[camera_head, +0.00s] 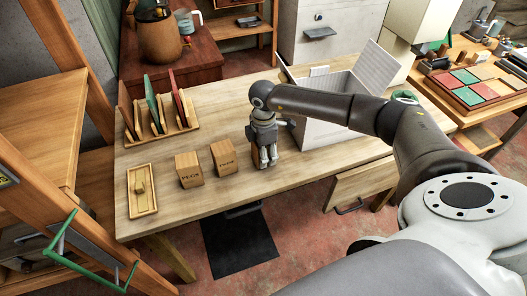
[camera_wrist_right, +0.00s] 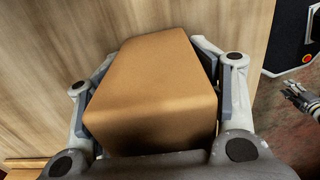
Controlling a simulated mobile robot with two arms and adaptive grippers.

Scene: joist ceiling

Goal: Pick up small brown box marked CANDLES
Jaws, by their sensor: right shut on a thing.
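My right gripper (camera_head: 266,158) is over the worktable (camera_head: 215,212), pointing down, with its fingers shut on both sides of a small brown box (camera_wrist_right: 150,85). The box fills the middle of the wrist view; its face there is plain, and I see no CANDLES lettering. In the head view the gripper hides most of it. I cannot tell whether it touches the tabletop. To its left stand two similar boxes, one marked PEGS (camera_head: 189,170) and one with a label too small to read (camera_head: 224,158). A grey gripper, seemingly my left one (camera_wrist_right: 302,98), shows at the wrist view's right edge.
A wooden rack (camera_head: 182,127) with coloured upright panels and a small tray (camera_head: 143,208) stand at the table's left. A white open-topped bin (camera_head: 318,133) is close to the right of the gripper. The front strip of the table is clear.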

